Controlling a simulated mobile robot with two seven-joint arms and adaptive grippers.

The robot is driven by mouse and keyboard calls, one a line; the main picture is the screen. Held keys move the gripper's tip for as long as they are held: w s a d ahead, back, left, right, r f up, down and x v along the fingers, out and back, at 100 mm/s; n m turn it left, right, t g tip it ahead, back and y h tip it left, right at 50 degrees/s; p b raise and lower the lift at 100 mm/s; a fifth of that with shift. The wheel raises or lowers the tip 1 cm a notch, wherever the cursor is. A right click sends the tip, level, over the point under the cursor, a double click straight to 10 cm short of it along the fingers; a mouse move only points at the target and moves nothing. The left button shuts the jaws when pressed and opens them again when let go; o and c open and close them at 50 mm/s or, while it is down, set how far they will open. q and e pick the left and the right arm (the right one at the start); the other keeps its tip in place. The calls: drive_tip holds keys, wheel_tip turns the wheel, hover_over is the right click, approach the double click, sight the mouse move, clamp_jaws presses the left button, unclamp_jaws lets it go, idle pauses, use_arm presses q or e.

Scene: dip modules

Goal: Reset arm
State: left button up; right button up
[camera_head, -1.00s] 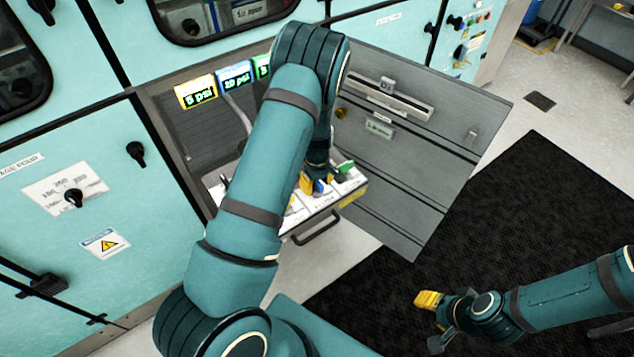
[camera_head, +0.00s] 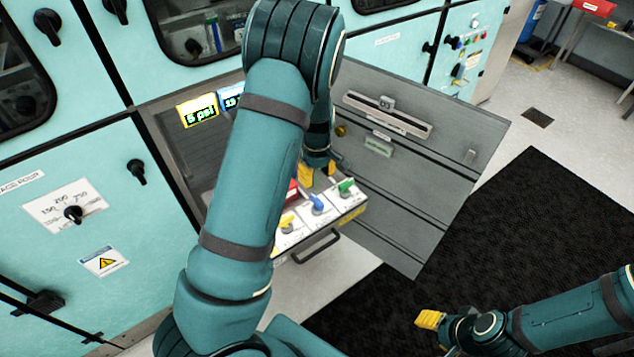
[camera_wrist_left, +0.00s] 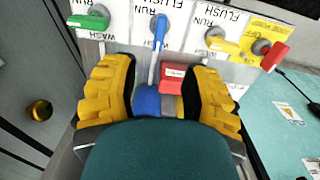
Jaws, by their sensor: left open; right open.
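My left gripper (camera_head: 318,172) has yellow fingers and is above the pulled-out valve panel in the head view. In the left wrist view the left gripper (camera_wrist_left: 160,98) is open, with a blue tube and a red block (camera_wrist_left: 178,78) showing between and beyond its fingers. The panel carries a green handle (camera_head: 346,187), a blue handle (camera_head: 317,203), a yellow handle (camera_head: 287,221) and a red handle (camera_wrist_left: 274,57). The gripper looks apart from these handles. My right gripper (camera_head: 436,332) is low on the right over the black mat; its fingers are partly hidden.
A grey open door (camera_head: 420,165) stands right of the panel. Lit pressure displays (camera_head: 197,110) sit behind my left arm, which hides part of them. Teal cabinets with black knobs (camera_head: 136,172) stand on the left. The black mat (camera_head: 540,220) is clear on the right.

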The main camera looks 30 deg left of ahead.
use_arm(q)
drive_tip(key=shift+r, duration=0.15)
idle(0.4)
drive_tip(key=s+d+f+m+h, duration=0.1)
drive_tip(key=s+d+f+m, duration=0.4)
drive_tip(key=s+d+f, duration=0.3)
drive_tip(key=s+d+f+m+h, duration=0.1)
drive_tip(key=s+d+m, duration=0.2)
drive_tip(key=d, duration=0.4)
drive_tip(key=s+d+f+m+t+h, duration=0.1)
drive_tip(key=s+d+m, duration=0.3)
drive_tip(key=s+d, duration=0.2)
drive_tip(key=shift+s+d+f+t+h, duration=0.3)
drive_tip(key=shift+d+h, duration=0.1)
drive_tip(key=shift+d, duration=0.05)
drive_tip(key=shift+a, duration=0.1)
